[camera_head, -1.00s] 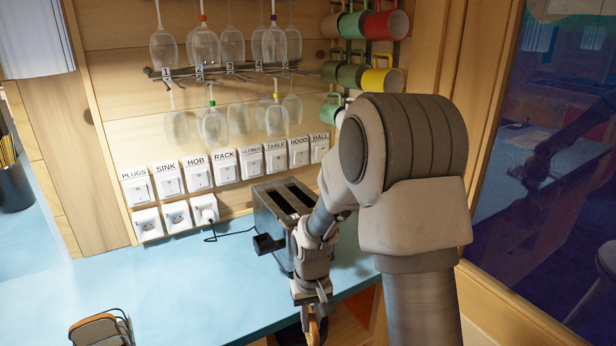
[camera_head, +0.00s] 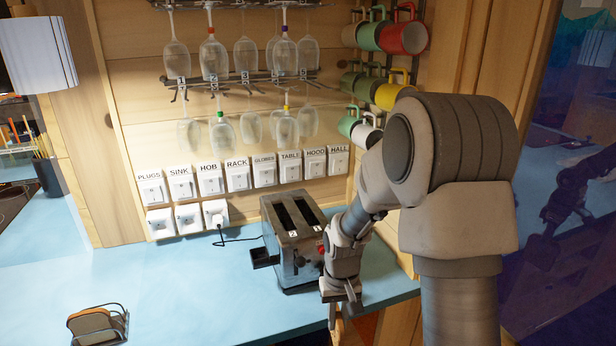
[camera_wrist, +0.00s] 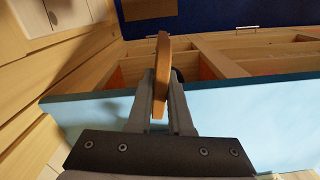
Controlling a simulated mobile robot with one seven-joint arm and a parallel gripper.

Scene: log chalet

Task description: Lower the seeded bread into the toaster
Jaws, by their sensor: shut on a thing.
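My gripper (camera_head: 345,303) is shut on a slice of bread (camera_wrist: 160,72), seen edge-on with a brown crust in the wrist view. Seeds cannot be made out on it. In the head view the bread is a small, partly hidden shape below my fingers, which also show in the wrist view (camera_wrist: 160,95). The grey toaster (camera_head: 291,255) stands on the blue counter against the switch wall, its two long slots facing up and looking empty. A dark lever sticks out at its left. My gripper is to the right of and nearer than the toaster, apart from its slots.
A wire rack (camera_head: 120,322) with a bread slice (camera_head: 90,326) stands at the counter's front left. Glasses (camera_head: 222,132) and mugs (camera_head: 402,35) hang above. A cord runs from the toaster to a socket. The blue counter (camera_head: 190,285) is clear between rack and toaster.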

